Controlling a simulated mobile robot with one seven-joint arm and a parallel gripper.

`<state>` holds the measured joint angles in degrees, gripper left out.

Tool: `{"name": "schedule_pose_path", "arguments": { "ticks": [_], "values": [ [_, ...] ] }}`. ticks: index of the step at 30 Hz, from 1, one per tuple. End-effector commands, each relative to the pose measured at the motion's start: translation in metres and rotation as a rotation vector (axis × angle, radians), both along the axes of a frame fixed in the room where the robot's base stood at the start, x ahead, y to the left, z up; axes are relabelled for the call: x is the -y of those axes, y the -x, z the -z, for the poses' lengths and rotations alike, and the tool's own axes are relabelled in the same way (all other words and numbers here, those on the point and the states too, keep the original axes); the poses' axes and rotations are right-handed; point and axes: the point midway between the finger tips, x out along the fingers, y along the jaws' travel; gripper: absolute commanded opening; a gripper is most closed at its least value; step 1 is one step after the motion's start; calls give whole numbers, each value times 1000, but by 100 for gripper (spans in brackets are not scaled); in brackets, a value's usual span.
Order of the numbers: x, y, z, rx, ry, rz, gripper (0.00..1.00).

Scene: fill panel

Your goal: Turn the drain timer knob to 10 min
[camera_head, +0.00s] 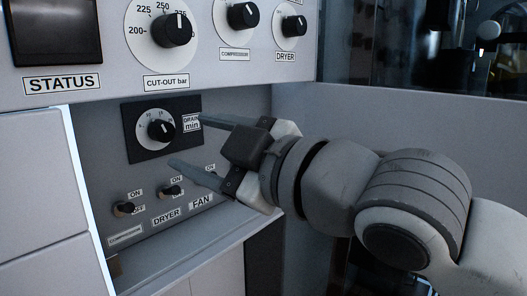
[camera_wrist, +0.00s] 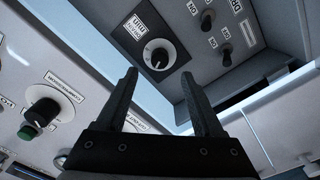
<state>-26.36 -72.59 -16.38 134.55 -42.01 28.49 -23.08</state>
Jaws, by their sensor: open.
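The drain timer knob (camera_head: 161,130) is black on a round white dial, set in a black plate labelled "DRAIN min" on the recessed lower panel. Its dial numbers are too small to read surely, so I cannot tell its setting. My gripper (camera_head: 187,142) is open and empty, in front of and to the right of the knob, apart from it. In the wrist view the drain timer knob (camera_wrist: 159,58) shows beyond and between the fingertips of my gripper (camera_wrist: 165,82), a little above them.
The CUT-OUT bar knob (camera_head: 172,30), compressor knob (camera_head: 243,15) and dryer knob (camera_head: 290,25) are on the overhanging panel above. Toggle switches (camera_head: 124,208) (camera_head: 171,190) sit below the drain plate. A side wall (camera_head: 400,125) bounds the recess at right.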

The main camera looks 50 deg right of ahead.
Motion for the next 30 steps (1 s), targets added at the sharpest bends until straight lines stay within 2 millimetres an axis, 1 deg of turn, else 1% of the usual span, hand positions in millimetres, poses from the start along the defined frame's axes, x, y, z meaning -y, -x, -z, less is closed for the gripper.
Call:
{"name": "schedule_pose_path", "arguments": {
  "ticks": [1, 8, 9, 12, 14, 18, 21, 30],
  "values": [
    [1, 9, -2, 4, -1, 0, 69],
    [2, 46, -2, 6, -1, 0, 69],
    [3, 56, 0, 6, -1, 2, 69],
    [3, 76, 2, 6, 0, 2, 69],
    [4, 81, 5, 1, -1, 4, 69],
    [4, 93, 3, 1, 0, 2, 69],
    [4, 98, 2, -1, 1, 2, 69],
    [3, 100, 0, -1, 1, 0, 69]
  ]
}}
